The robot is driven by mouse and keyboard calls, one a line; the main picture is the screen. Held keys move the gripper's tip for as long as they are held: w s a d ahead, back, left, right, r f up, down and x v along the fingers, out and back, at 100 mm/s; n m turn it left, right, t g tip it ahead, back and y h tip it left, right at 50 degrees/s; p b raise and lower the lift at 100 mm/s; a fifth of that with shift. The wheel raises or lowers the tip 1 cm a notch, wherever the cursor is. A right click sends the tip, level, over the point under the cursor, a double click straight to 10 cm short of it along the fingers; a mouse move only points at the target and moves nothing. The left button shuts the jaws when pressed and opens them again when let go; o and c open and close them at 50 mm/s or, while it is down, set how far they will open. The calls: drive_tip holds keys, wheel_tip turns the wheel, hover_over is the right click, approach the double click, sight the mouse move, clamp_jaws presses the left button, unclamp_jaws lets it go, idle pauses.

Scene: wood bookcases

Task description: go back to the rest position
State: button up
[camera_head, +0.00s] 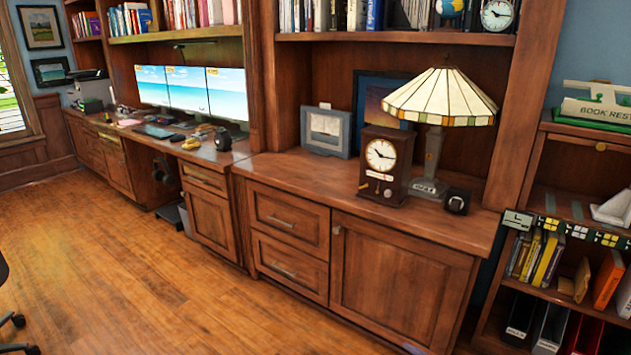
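My gripper and arm do not show in the head camera view, so whether it is open or shut cannot be seen. The task names no object. In front of me stands a wood bookcase with a lower cabinet (400,280). On its counter (290,175) are a wooden clock (382,165), a lamp with a glass shade (440,97), a small dark cube-shaped object (457,201) and a grey picture frame (325,131).
A desk (200,150) with three monitors (188,88) runs along the left. A dark chair (14,320) shows partly at the left edge. A low bookshelf (560,190) stands at the right.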

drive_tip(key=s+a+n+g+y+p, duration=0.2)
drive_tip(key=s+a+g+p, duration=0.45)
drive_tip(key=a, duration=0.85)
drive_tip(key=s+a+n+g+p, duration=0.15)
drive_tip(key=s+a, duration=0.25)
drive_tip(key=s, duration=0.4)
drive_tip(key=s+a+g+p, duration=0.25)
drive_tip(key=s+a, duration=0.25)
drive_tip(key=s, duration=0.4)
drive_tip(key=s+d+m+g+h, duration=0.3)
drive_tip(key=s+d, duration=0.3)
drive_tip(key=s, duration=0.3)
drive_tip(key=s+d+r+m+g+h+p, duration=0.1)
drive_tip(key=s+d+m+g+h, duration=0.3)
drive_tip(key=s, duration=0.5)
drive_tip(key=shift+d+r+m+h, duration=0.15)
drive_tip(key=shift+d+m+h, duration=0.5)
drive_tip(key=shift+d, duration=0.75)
